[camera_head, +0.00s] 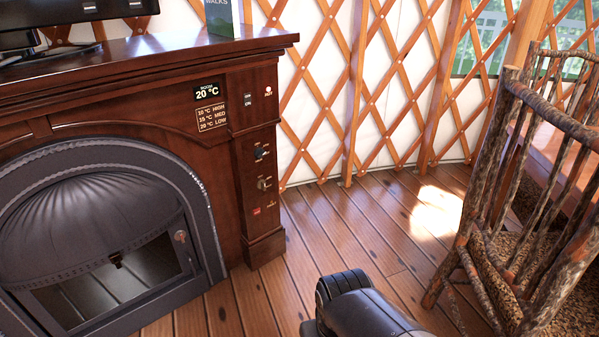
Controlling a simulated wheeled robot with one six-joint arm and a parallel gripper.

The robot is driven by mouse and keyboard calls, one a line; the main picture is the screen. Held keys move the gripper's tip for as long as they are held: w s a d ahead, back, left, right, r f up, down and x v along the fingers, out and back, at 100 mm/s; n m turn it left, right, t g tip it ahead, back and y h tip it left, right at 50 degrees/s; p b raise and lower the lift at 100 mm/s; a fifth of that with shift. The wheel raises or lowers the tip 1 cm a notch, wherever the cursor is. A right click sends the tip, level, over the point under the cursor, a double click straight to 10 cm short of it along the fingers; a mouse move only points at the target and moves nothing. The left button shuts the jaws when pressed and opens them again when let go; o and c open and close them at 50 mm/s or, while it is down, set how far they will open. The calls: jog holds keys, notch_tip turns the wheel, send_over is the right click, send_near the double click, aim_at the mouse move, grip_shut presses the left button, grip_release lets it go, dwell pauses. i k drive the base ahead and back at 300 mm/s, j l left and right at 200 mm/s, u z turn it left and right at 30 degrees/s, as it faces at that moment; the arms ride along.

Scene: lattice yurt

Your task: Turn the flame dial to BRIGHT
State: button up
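A dark wood fireplace surround (130,70) stands at the left, with a narrow control column on its right side. Two small knobs sit on this column: an upper dial (260,152) with a bluish tint and a lower dial (263,184) with a brassy look. The marks beside both are too small to read, so I cannot tell which is the flame dial or where it points. A dark rounded part of my arm shows at the bottom centre, apart from the column. My gripper's fingers are not in view.
A switch (248,99) and red marks are on the column. The arched firebox door (190,262) is lower left. A rustic wooden chair (505,95) stands right. Plank floor (350,225) between is clear.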

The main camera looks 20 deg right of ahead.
aim_at(261, 185)
jog(key=z, duration=0.15)
jog(key=i+j+z, duration=0.2)
jog(key=i+z, duration=0.15)
jog(key=i, duration=0.2)
jog(key=i+j+z, duration=0.35)
jog(key=i, duration=0.15)
